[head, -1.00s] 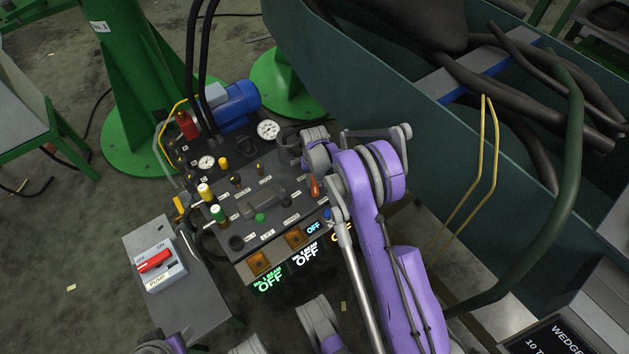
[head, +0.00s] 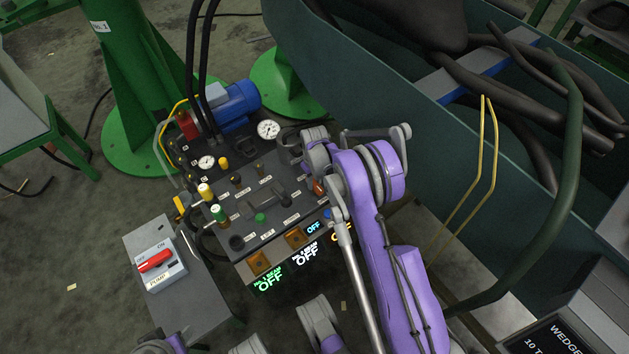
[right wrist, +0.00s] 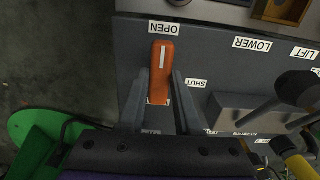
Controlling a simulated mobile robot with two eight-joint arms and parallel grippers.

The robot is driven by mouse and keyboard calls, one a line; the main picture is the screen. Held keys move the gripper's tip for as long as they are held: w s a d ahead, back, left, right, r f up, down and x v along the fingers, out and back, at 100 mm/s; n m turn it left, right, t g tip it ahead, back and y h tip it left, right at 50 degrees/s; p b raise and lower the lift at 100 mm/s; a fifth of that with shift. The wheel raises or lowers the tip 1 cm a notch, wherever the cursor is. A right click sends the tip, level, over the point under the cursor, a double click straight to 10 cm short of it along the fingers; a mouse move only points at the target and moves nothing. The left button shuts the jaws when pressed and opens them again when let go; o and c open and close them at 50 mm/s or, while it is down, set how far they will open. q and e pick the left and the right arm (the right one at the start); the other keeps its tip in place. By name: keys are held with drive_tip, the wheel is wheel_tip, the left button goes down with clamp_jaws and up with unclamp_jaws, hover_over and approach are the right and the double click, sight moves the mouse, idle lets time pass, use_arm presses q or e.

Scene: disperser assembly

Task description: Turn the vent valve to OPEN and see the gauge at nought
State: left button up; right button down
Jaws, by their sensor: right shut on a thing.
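The vent valve's orange lever (head: 319,187) is at the right side of the dark control panel, partly behind my right arm. In the right wrist view the lever (right wrist: 162,66) has a white stripe and points at the OPEN label (right wrist: 164,28). The SHUT label (right wrist: 196,83) is off to its right. My right gripper (right wrist: 163,88) has one finger on each side of the lever and is shut on it. A large white gauge (head: 268,129) and a smaller one (head: 206,162) stand at the panel's back; their needles are too small to read.
The panel carries several knobs and levers, with lit OFF displays (head: 270,281) along its front. A pump switch box (head: 163,265) with a red handle stands at the left. A blue motor (head: 236,104) is behind the panel. A large dark green trough wall (head: 400,120) rises on the right.

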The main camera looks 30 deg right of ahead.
sight(314, 183)
idle(0.3)
drive_tip(key=c, duration=0.6)
unclamp_jaws()
drive_tip(key=shift+r, duration=0.1)
wheel_tip(314, 183, up, 11)
drive_tip(key=p, duration=0.2)
drive_tip(key=shift+f+p, duration=0.2)
drive_tip(key=shift+p, duration=0.15)
